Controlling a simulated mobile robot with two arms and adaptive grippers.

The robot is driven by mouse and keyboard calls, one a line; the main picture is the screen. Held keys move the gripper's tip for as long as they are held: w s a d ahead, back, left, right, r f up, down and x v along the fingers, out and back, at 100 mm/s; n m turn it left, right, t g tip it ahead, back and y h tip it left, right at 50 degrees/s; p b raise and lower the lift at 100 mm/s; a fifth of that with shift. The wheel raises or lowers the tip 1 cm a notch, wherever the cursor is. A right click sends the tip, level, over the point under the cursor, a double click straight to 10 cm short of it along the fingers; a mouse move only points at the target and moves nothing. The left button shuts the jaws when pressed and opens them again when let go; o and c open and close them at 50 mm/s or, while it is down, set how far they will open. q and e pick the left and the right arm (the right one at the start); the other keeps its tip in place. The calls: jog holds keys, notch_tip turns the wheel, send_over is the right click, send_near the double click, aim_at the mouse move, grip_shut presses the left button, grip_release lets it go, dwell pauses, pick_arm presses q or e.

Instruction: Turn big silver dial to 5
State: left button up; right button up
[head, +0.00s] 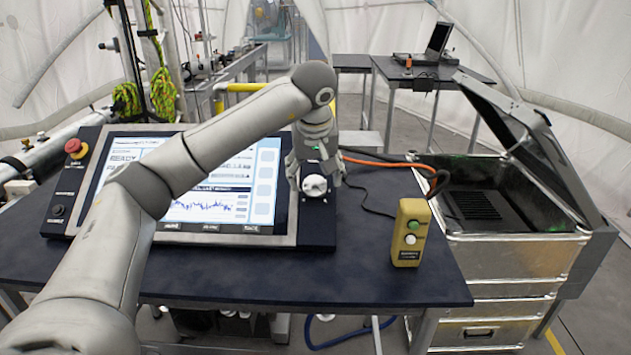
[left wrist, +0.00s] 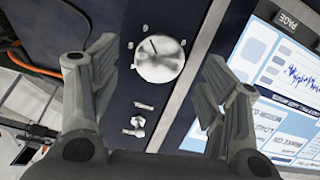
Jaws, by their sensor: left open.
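The big silver dial (head: 314,185) is on the dark panel strip at the right side of the console. It also shows in the left wrist view (left wrist: 160,59), with a dark pointer line and small printed marks around it. My left gripper (head: 315,177) is over the dial in the head view. In the left wrist view the open fingers of that gripper (left wrist: 155,75) stand on either side of the dial, apart from it. I cannot read the pointer's exact setting. My right gripper is not in view.
Below the dial in the left wrist view are small silver switches (left wrist: 137,122). The console screen (head: 262,185) lies left of the dial. A yellow button box (head: 410,232) stands on the table's right part. A red button (head: 75,147) is at the console's far left. An open metal case (head: 510,255) is right.

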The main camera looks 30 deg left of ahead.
aim_at(315, 185)
pick_arm(q)
jog(key=x, duration=0.3)
jog(key=shift+f, duration=0.15)
jog(key=shift+w, duration=0.1)
jog(key=c, duration=1)
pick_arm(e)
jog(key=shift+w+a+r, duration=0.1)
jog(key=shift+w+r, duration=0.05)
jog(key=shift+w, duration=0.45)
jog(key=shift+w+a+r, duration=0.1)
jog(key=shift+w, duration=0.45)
pick_arm(q)
jog(key=shift+n, duration=0.3)
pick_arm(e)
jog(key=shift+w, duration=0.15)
